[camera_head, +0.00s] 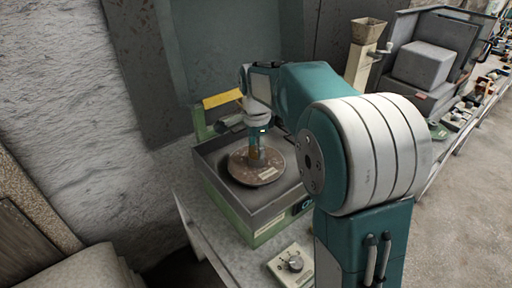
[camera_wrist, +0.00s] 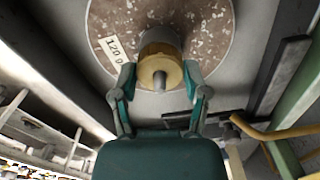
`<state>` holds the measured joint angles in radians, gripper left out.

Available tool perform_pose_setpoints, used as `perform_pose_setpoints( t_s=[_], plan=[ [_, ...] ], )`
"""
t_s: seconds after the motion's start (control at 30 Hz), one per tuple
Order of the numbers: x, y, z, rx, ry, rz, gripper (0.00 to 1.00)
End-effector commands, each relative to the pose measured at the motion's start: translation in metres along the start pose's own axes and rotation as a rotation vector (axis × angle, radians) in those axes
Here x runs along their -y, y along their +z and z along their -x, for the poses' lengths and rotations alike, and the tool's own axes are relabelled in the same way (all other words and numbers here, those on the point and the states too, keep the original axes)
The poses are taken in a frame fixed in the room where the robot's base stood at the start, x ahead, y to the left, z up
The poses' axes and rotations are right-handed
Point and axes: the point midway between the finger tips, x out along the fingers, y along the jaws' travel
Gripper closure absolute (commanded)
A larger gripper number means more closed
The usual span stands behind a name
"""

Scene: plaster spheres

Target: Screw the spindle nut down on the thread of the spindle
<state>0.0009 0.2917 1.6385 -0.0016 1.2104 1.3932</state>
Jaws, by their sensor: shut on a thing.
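The spindle nut (camera_wrist: 147,70) is a brass-coloured round piece at the centre of the wrist view. Behind the nut lies a speckled brown disc (camera_wrist: 205,25) with a paper label. In the head view, my gripper (camera_head: 256,155) points down at the middle of the disc (camera_head: 240,171). The nut and spindle are mostly hidden there, and I cannot tell how much thread is covered.
The disc sits in a grey, open-topped tray on a green machine body (camera_head: 229,212). A yellow bar (camera_head: 222,98) stands behind it. A small control box with a knob (camera_head: 291,264) is in front on the bench. More equipment (camera_head: 422,65) stands at the right.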

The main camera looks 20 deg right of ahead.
Motion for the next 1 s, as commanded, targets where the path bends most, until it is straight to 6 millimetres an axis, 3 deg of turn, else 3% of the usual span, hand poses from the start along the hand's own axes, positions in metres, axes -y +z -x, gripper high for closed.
perform_pose_setpoints(
  t_s=[0.13, 0.33, 0.37, 0.4, 0.43, 1.0],
  plan=[
    [-0.0007, 0.0002, -0.0020, 0.001, 0.005, -0.101, 0.96],
    [-0.0008, 0.0002, -0.0020, 0.001, 0.006, -0.108, 0.96],
    [-0.0008, 0.0002, -0.0020, 0.001, 0.006, -0.108, 0.27],
    [-0.0008, 0.0002, -0.0019, 0.001, 0.005, -0.108, 0.10],
    [-0.0007, 0.0002, -0.0018, 0.001, 0.005, -0.108, 0.01],
    [-0.0005, 0.0001, -0.0004, 0.000, 0.002, -0.106, 0.01]
  ],
)
